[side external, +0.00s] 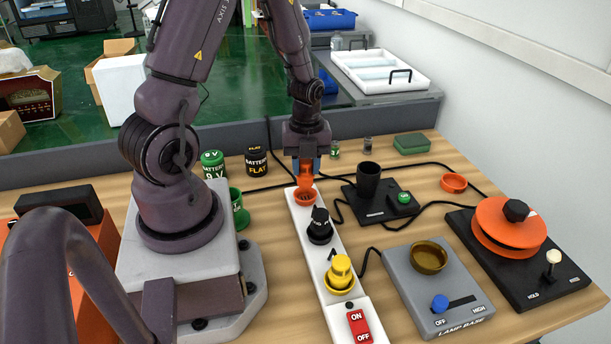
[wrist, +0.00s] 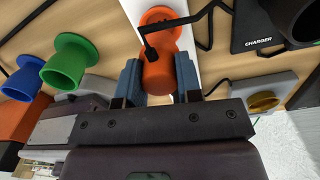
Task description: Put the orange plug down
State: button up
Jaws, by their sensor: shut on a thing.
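The orange plug (side external: 305,175) is upright between the blue fingers of my gripper (side external: 306,165), over the orange socket (side external: 305,197) at the far end of the white power strip (side external: 292,212). In the wrist view the plug (wrist: 158,76) sits between both fingers of my gripper (wrist: 158,82). Its lower end is at or just above the orange socket; I cannot tell whether it is seated. My gripper is shut on the plug.
On the strip stand a black plug (side external: 320,226), a yellow plug (side external: 341,272) and a red ON/OFF switch (side external: 359,326). The charger (side external: 377,212) and lamp base (side external: 437,290) lie to the right. Black cables cross the table. Batteries (side external: 256,161) stand behind left.

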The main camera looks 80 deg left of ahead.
notch_tip(320, 180, up, 6)
jog(key=shift+f, duration=0.1)
jog(key=n, duration=0.4)
jog(key=shift+n, duration=0.3)
jog(key=n, duration=0.4)
jog(key=shift+w+r, duration=0.35)
jog(key=shift+w, duration=0.05)
jog(key=w+d+r+n, duration=0.1)
jog(key=w+d+n, duration=0.45)
jog(key=d, duration=0.35)
jog(key=w+d+r+n, duration=0.2)
jog(key=w+d+n, duration=0.35)
jog(key=d, duration=0.25)
jog(key=m, duration=0.9)
send_over(305, 161)
jog(key=w, duration=0.1)
notch_tip(305, 161, down, 3)
jog(key=shift+w+d+r, duration=0.1)
jog(key=m, duration=0.2)
jog(key=s+m, duration=0.1)
jog(key=m, duration=0.1)
jog(key=shift+f, duration=0.2)
jog(key=m, duration=0.3)
jog(key=shift+s+f+m, duration=0.1)
jog(key=shift+f+m, duration=0.05)
jog(key=shift+m, duration=0.25)
jog(key=m, duration=0.2)
jog(key=shift+m, duration=0.4)
